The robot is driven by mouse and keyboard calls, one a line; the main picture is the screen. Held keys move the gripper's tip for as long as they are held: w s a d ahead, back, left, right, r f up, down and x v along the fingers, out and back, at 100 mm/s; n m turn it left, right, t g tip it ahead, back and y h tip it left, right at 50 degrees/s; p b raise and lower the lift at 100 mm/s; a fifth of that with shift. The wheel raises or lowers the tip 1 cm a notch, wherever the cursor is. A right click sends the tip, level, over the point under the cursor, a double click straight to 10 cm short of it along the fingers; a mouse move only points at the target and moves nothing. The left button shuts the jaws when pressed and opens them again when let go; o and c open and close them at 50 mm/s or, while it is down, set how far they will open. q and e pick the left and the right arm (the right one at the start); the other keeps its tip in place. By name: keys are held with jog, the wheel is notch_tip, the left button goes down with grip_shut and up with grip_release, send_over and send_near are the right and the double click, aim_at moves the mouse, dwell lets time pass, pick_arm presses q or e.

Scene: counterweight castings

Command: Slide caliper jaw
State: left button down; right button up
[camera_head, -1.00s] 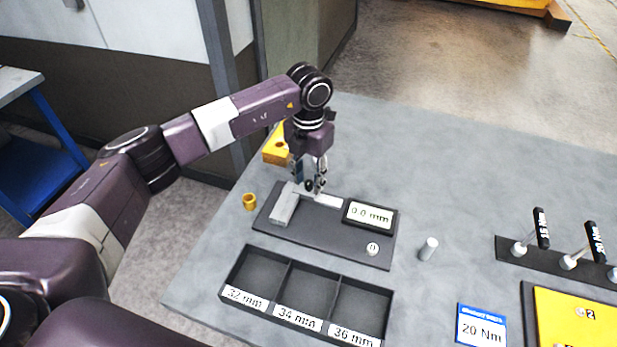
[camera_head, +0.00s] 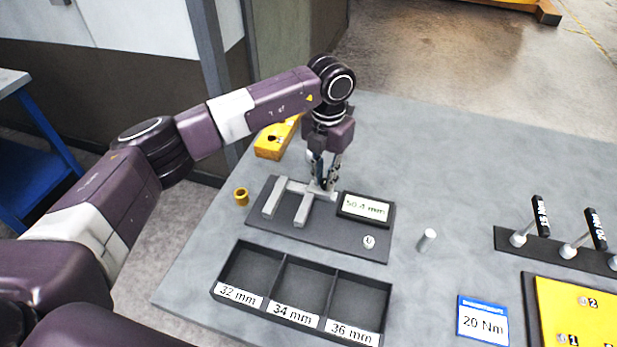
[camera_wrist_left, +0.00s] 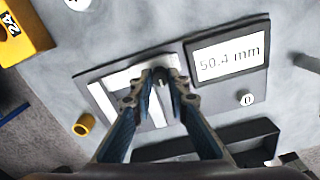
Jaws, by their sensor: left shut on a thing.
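The caliper is a dark base plate (camera_head: 350,246) with two light grey jaws, a fixed jaw (camera_head: 272,198) on the left and a sliding jaw (camera_head: 304,208) to its right, with a clear gap between them. Its display (camera_head: 366,208) reads 50.4 mm. My left gripper (camera_head: 326,187) points down at the sliding jaw's back end and is shut on it. In the left wrist view the fingers (camera_wrist_left: 162,75) close around the slider, partly hiding it. The display (camera_wrist_left: 228,57) also shows there. My right gripper is not in view.
A three-compartment tray (camera_head: 236,306) labelled 32, 34 and 36 mm stands in front, empty. A brass bushing (camera_head: 241,197) stands left of the caliper, a grey cylinder (camera_head: 427,240) right. A yellow block (camera_head: 270,146) lies behind. A 20 Nm card (camera_head: 482,322) lies front right.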

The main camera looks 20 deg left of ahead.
pick_arm(q)
jog(key=shift+d, duration=0.1)
jog(key=c, duration=1.8)
grip_release()
jog(key=shift+a, duration=0.2)
jog(key=shift+c, duration=0.2)
jog(key=shift+d, duration=0.1)
jog(key=shift+r, duration=0.1)
notch_tip(320, 180, up, 12)
